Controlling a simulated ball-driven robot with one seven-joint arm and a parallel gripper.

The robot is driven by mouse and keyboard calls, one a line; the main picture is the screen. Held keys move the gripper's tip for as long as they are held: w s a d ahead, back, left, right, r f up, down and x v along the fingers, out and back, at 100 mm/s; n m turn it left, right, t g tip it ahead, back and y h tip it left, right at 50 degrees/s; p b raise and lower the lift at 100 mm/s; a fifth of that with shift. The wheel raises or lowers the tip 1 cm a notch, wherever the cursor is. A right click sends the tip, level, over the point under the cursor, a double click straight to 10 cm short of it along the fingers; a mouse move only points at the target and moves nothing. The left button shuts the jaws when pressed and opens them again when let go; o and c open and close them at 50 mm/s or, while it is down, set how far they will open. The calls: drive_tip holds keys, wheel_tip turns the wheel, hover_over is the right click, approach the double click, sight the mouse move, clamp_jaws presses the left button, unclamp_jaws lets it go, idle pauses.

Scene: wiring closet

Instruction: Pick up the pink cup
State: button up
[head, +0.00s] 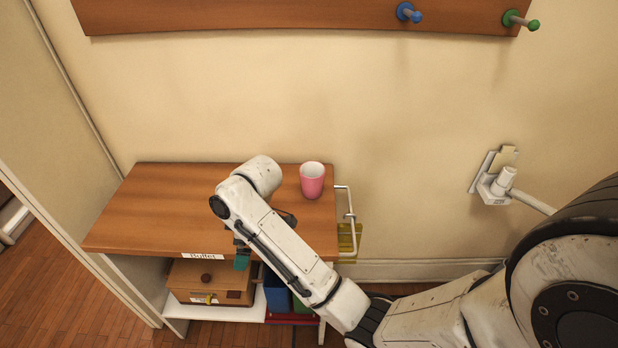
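The pink cup (312,182) stands upright near the back right corner of the wooden top of the buffet (150,205). Its white inside shows, and no contents can be made out. My arm reaches across the front right part of the top, to the left of and in front of the cup. My gripper (242,261) is mostly hidden behind my own forearm. Only a teal tip and some dark parts show, near the front edge of the top. It is apart from the cup. I cannot see whether it is open or shut.
A white rail (349,220) is on the buffet's right side. A peg board (290,16) hangs above. The left of the top is clear.

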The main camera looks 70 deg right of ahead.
drive_tip(key=d+r+n+g, duration=0.15)
drive_tip(key=d+r, duration=0.35)
drive_tip(key=d, duration=0.7)
wheel_tip(320, 180, up, 4)
drive_tip(key=n+g+h+p, duration=0.1)
drive_tip(key=n+g+h, duration=0.1)
hover_over(312, 180)
drive_tip(key=w+d, duration=0.1)
drive_tip(key=d, duration=0.2)
drive_tip(key=shift+t, duration=0.25)
wheel_tip(312, 180, down, 5)
drive_tip(key=b, duration=0.3)
drive_tip(key=shift+b, duration=0.3)
drive_tip(key=shift+w+d+f+p, duration=0.15)
drive_tip(key=shift+f+p, duration=0.25)
drive_tip(key=shift+f, duration=2.15)
drive_tip(key=c, duration=1)
